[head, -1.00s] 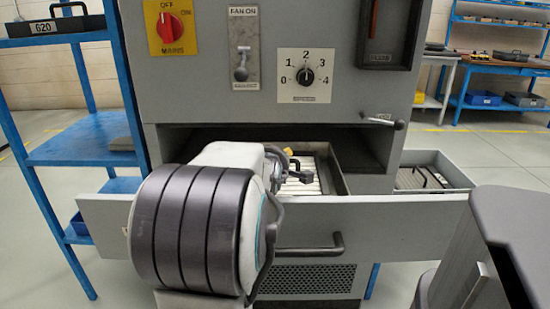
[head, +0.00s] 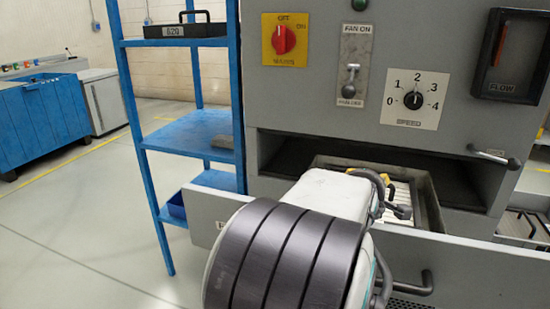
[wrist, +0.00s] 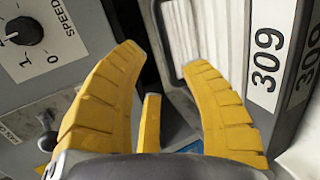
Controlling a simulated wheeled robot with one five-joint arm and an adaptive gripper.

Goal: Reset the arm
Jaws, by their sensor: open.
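My arm reaches over the open drawer (head: 470,262) of the grey test cabinet in the head view. In the head view only a bit of yellow finger (head: 385,181) shows past my arm. Beyond the fingers in the wrist view lies a white slatted surface with a thin metal handle (wrist: 166,45). A label reading 309 (wrist: 266,69) is on the wall to its right. My arm hides part of the drawer.
The panel above the drawer carries a red switch (head: 284,39), a FAN lever (head: 351,80), a SPEED knob (head: 414,100) and a FLOW gauge (head: 510,57). A blue shelf rack (head: 189,131) with a dark tray labelled 620 (head: 186,29) stands left.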

